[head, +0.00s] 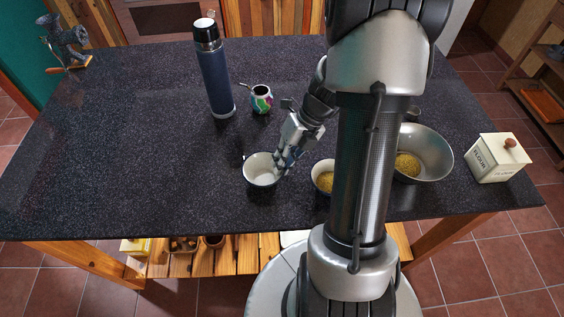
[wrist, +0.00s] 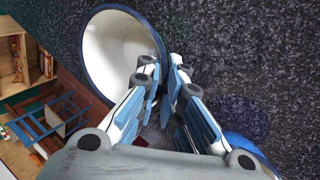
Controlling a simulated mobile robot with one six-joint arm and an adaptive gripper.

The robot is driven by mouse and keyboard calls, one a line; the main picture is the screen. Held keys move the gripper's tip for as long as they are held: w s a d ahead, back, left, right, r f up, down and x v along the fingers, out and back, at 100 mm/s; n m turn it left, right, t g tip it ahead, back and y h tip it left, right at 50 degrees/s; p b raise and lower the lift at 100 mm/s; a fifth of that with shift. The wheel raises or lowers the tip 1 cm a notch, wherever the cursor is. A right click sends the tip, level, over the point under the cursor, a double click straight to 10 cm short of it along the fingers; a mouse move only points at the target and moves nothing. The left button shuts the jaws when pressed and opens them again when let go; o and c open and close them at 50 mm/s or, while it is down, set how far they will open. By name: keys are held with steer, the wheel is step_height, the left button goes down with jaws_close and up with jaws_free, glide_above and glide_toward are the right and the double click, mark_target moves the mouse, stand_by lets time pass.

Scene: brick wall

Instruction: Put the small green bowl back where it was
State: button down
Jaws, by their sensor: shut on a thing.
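A small bowl (head: 258,172), white inside with a dark blue rim, is at the front middle of the dark table. No green shows on it. My gripper (head: 284,160) is shut on its right rim. In the wrist view the same bowl (wrist: 108,50) opens toward the upper left, its rim between my fingertips (wrist: 165,72). I cannot tell whether its base touches the table. A second small bowl (head: 316,181) with yellowish grain stands just right, partly hidden by my arm. No other bowl clearly shows green.
A metal bowl (head: 436,153) with grain and a white flour box (head: 497,158) stand at the right. A blue flask (head: 215,85) and a patterned cup (head: 261,99) stand behind my gripper. A grinder (head: 66,45) is at the far left corner. The table's left (head: 120,150) is clear.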

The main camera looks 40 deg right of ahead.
steer(key=c, duration=1.8)
jaws_free()
steer(key=shift+o, duration=0.2)
steer(key=p+v, duration=0.4)
steer(key=v, duration=0.8)
steer(key=shift+p, duration=0.35)
step_height(320, 180, up, 7)
steer(key=n+h, duration=0.2)
steer(key=n, duration=1)
glide_above(276, 179)
steer(key=s+a+r+n+h+b, duration=0.1)
steer(key=s+a+r+n, duration=0.15)
steer(key=a+n, duration=0.4)
steer(key=s+a+r+n+t+h, duration=0.1)
steer(key=s+a+n, duration=0.2)
steer(key=n, duration=0.7)
steer(key=s+a+r+n+t+h+b, duration=0.1)
steer(key=s+n, duration=0.4)
steer(key=n, duration=0.6)
steer(key=shift+s+a+r+t, duration=0.3)
steer(key=shift+a+r+t, duration=0.4)
steer(key=shift+a, duration=0.45)
